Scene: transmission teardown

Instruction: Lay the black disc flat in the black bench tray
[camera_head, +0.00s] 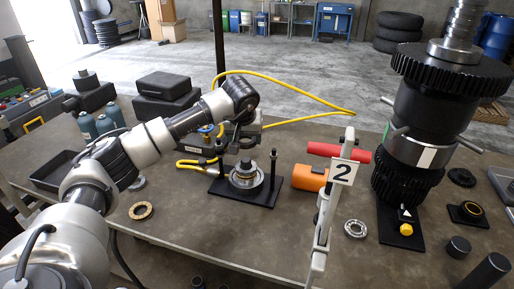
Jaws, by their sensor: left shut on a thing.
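My left gripper (240,140) hangs down from the wrist above the black fixture plate. It is shut on a dark part, mostly hidden among the dark shapes there, and I cannot tell whether this is the black disc. The black bench tray (54,172) is a shallow dark tray at the left of the bench, partly behind my left arm. No disc can be made out in it. A round black toothed part (462,177) lies flat at the right of the bench. My right gripper is not in view.
The fixture plate (262,197) carries a silver ring part and an upright post. A tall gear stack (425,120) blocks the right. A bronze ring (141,211) lies front left.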

